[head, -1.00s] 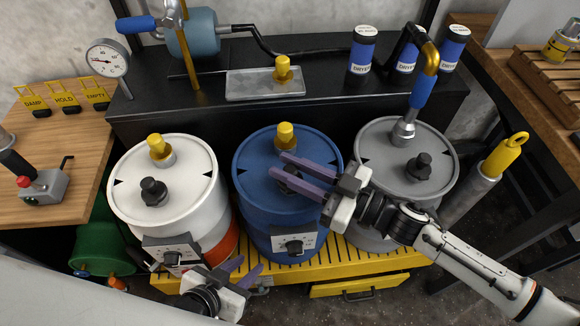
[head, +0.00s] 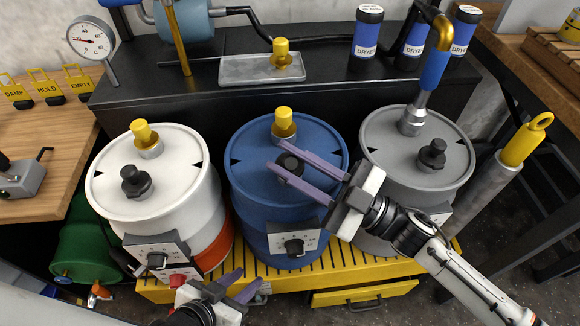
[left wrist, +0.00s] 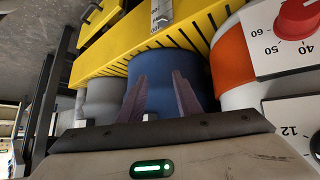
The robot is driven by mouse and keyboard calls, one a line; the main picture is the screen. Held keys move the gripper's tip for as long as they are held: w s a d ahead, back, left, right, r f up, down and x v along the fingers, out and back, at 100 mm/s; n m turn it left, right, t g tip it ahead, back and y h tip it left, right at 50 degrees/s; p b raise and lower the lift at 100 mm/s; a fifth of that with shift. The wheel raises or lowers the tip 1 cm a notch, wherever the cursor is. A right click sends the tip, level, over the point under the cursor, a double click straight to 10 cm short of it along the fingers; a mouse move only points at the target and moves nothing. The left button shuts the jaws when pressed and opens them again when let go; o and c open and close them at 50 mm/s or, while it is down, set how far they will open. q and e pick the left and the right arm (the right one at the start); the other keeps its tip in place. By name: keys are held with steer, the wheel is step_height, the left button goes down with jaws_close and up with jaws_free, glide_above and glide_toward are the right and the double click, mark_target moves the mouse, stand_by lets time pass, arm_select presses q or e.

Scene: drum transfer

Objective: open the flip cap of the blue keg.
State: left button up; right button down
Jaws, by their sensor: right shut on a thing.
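The blue keg (head: 250,190) stands in the middle of three kegs, with a yellow-topped fitting (head: 284,122) at the back of its lid. A black cap (head: 290,163) on the lid sits between the two purple fingers of my right gripper (head: 275,157), which reaches in from the right and is shut on it. The fingers partly hide the cap, and I cannot tell whether it is flipped up. My left gripper (head: 248,279) is low in front of the kegs, open and empty. The blue keg also shows in the left wrist view (left wrist: 160,70), beyond the left fingers.
A white keg (head: 105,195) stands left and a grey keg (head: 390,170) right. They stand on a yellow slatted platform (head: 350,275). A black bench (head: 200,100) is close behind. A blue-handled wand (head: 425,85) meets the grey lid.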

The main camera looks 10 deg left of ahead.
steer(key=shift+s+n+b, duration=0.15)
steer(key=shift+n+b, duration=0.15)
steer(key=shift+n, duration=0.1)
steer(key=c, duration=1.5)
jaws_free()
steer(key=shift+d, duration=0.1)
steer(key=v, duration=1)
steer(key=shift+d+f, duration=0.1)
steer(key=shift+f, duration=0.1)
